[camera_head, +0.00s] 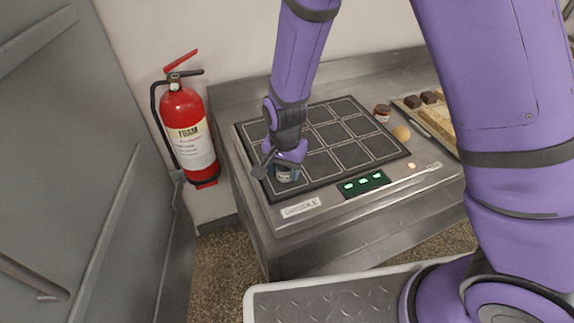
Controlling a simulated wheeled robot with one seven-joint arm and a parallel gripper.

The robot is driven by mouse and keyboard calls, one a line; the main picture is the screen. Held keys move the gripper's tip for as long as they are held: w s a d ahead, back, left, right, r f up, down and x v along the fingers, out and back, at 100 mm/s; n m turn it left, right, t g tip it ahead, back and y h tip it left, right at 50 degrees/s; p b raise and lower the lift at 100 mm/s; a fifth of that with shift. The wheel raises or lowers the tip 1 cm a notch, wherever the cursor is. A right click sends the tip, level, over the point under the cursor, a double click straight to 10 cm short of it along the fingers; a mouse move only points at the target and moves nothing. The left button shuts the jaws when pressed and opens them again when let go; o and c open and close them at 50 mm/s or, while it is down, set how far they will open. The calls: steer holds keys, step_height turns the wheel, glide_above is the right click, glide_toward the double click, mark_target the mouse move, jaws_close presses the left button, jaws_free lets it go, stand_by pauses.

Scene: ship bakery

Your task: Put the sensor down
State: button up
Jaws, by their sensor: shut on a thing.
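My gripper (276,168) points down over the front left part of a black gridded mat (356,154). It is shut on a small, short round thing (287,176), dark with a paler band, which I take to be the sensor. My gripper hides part of it. It is at or just above the mat's front left squares; I cannot tell whether it touches the surface.
The mat lies on a metal counter unit with a green-lit display (363,184). A small dark red jar (382,113), a round tan ball (401,133) and a tray of baked goods (438,122) are at right. A red fire extinguisher (187,133) hangs at left. Other mat squares look clear.

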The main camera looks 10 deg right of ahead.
steer(key=o, duration=1)
steer(key=shift+f, duration=0.1)
step_height(320, 180, up, 12)
steer(key=shift+f, duration=0.1)
steer(key=shift+d+r, duration=0.15)
steer(key=shift+r, duration=0.25)
steer(key=s+d+r+n+t+y, duration=0.1)
steer(key=s+d+r+n+t, duration=0.3)
steer(key=d+r, duration=1.2)
steer(key=shift+n+t+h, duration=0.5)
steer(key=shift+n+t, duration=0.1)
steer(key=shift+n, duration=0.3)
steer(key=s+d+r, duration=0.2)
steer(key=s, duration=0.3)
steer(key=s+d+r, duration=0.2)
steer(key=s+d, duration=0.1)
steer(key=s, duration=0.1)
steer(key=s+d+r, duration=0.3)
steer(key=s, duration=0.2)
steer(key=shift+s+d+r, duration=0.1)
steer(key=shift+s+d, duration=0.05)
steer(key=shift+s, duration=0.15)
